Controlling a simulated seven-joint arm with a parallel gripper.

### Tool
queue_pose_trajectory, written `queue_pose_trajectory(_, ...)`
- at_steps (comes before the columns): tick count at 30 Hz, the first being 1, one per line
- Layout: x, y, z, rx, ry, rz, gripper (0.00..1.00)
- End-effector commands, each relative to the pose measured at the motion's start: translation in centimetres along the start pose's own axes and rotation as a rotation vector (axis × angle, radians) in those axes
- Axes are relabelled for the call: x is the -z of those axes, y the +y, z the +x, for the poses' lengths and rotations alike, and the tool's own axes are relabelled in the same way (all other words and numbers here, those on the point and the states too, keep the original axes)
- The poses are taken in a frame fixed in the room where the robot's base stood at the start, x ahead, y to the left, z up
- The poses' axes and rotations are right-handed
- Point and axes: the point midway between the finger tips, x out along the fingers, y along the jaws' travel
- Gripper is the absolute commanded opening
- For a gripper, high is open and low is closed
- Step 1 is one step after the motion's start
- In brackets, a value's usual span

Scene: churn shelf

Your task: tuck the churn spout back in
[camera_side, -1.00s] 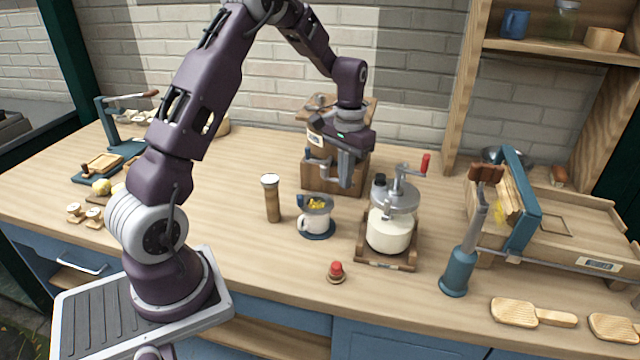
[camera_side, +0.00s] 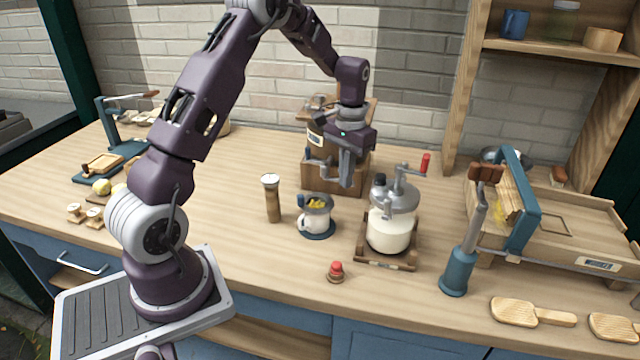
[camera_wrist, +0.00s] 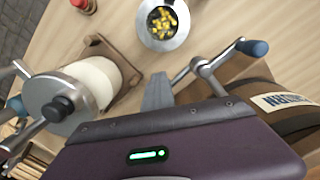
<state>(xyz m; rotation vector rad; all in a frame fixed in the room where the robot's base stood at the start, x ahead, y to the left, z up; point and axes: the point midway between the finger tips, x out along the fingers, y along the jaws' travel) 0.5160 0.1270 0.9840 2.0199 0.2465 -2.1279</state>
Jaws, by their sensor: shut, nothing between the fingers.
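The churn is a brown wooden barrel in a wooden frame (camera_side: 318,178), behind my gripper in the side view. In the wrist view its barrel (camera_wrist: 262,106) shows at the right, with a partly hidden label. A grey metal arm with a blue-tipped end (camera_wrist: 254,47) sticks out from the churn; it looks like the spout, but I cannot be sure. My gripper (camera_side: 346,184) is shut and empty, pointing down in front of the churn. In the wrist view its fingers (camera_wrist: 157,88) lie just left of the metal arm; I cannot tell whether they touch.
A cranked jar of white liquid (camera_side: 388,232) stands right of my gripper. A small red-topped item (camera_side: 336,271) is near the edge.

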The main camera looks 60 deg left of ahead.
Motion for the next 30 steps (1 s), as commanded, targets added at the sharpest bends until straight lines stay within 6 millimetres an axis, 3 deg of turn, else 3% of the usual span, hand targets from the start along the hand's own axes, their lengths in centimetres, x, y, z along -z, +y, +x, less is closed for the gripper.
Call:
queue_pose_trajectory(1,1.7,-1.3,-0.6,0.025,0.065,-0.012,0.22)
queue_pose_trajectory(18,1.3,-0.7,-6.7,0.018,0.066,-0.008,0.27)
queue_pose_trajectory(30,1.0,-0.5,-7.4,0.016,0.059,-0.004,0.27)
